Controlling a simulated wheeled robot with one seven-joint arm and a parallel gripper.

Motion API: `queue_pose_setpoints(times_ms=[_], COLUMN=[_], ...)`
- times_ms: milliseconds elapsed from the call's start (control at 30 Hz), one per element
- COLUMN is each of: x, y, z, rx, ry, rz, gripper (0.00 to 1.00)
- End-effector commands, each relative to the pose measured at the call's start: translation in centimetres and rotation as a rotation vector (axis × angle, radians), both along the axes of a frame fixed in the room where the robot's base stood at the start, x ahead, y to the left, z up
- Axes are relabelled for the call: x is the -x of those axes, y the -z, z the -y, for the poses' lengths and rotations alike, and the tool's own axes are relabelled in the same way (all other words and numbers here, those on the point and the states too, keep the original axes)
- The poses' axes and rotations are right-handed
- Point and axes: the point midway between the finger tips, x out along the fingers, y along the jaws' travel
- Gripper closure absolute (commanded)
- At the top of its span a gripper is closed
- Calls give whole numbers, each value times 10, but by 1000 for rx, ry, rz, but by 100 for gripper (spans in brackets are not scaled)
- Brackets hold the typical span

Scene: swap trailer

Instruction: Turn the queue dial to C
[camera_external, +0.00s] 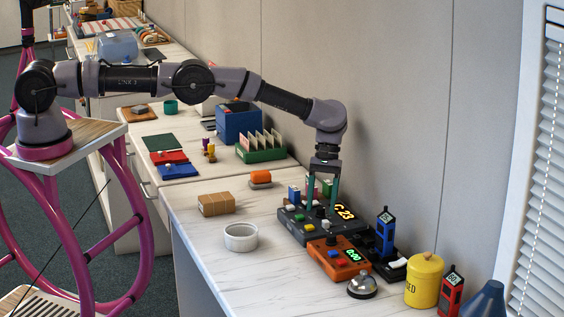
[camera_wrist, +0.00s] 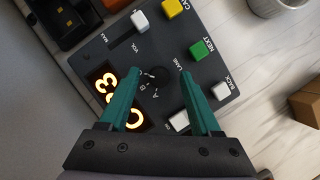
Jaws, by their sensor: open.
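The queue dial is a small black knob (camera_wrist: 155,77) marked LANE on a dark grey console (camera_external: 300,231). Small letters sit around the knob; A and B can be read, and the pointer's exact direction is hard to tell. The console's lit display (camera_external: 345,212) reads C 23, and it also shows in the wrist view (camera_wrist: 103,88). My gripper (camera_wrist: 160,74) points down over the console with its two green fingers apart, one on each side of the knob, with visible gaps. In the external view my gripper (camera_external: 322,208) largely hides the knob.
Yellow (camera_wrist: 172,8), green (camera_wrist: 204,50) and white (camera_wrist: 221,91) buttons and a VOL slider (camera_wrist: 140,20) lie close around the knob. An orange console (camera_external: 338,260), a bell (camera_external: 362,286) and a blue handset (camera_external: 385,232) stand nearby. A white bowl (camera_external: 240,237) sits to the left.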

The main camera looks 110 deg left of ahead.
Motion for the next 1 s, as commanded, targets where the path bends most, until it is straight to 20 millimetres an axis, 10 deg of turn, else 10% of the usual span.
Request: queue_pose_setpoints(times_ms=[600, 1000], x=[3, 3], y=[-66, -69], z=[-28, -29], rx=[0, -1], ry=[-2, 4], rz=[1, 3], gripper=[36, 35])
